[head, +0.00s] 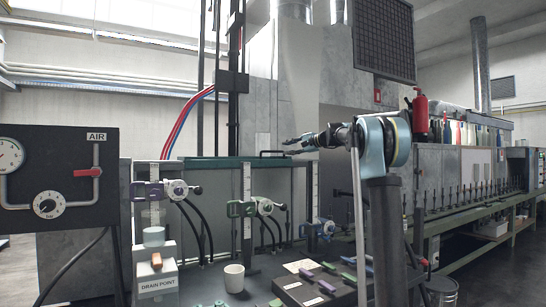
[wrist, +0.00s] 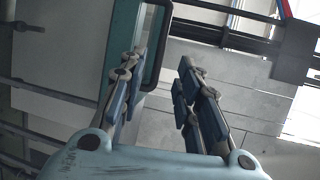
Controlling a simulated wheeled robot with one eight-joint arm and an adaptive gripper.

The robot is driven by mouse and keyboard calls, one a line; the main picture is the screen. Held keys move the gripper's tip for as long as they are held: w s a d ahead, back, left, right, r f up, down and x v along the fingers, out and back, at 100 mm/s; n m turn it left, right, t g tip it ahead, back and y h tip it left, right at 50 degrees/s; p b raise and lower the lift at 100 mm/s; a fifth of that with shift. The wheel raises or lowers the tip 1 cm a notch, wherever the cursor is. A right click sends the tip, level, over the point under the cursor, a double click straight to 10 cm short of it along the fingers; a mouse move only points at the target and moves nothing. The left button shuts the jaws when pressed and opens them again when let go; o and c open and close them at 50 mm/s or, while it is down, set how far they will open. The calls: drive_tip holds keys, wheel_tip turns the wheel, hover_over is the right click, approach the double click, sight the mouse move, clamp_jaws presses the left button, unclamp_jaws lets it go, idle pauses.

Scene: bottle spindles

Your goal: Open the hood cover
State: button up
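The hood cover (head: 215,160) appears as a long teal-edged panel along the top of the grey booth in the head view. A black bar handle (head: 270,152) stands up from its right part. In the wrist view the teal cover (wrist: 121,40) runs up the upper left, with the dark looped handle (wrist: 167,38) beside it. My gripper (head: 288,142) reaches in from the right, just above the handle. In the wrist view my gripper (wrist: 160,66) is open, its fingers apart with nothing between them. The left finger overlaps the cover and handle; contact cannot be told.
Spindle fixtures with purple, green and blue clamps (head: 265,207) line the booth front. A white cup (head: 234,278) and a dark tray (head: 312,288) stand below. A black vertical post (head: 233,80) rises behind the cover. A bottle line (head: 470,190) runs along the right.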

drive_tip(key=x, duration=1.1)
drive_tip(key=shift+a, duration=0.1)
clamp_jaws()
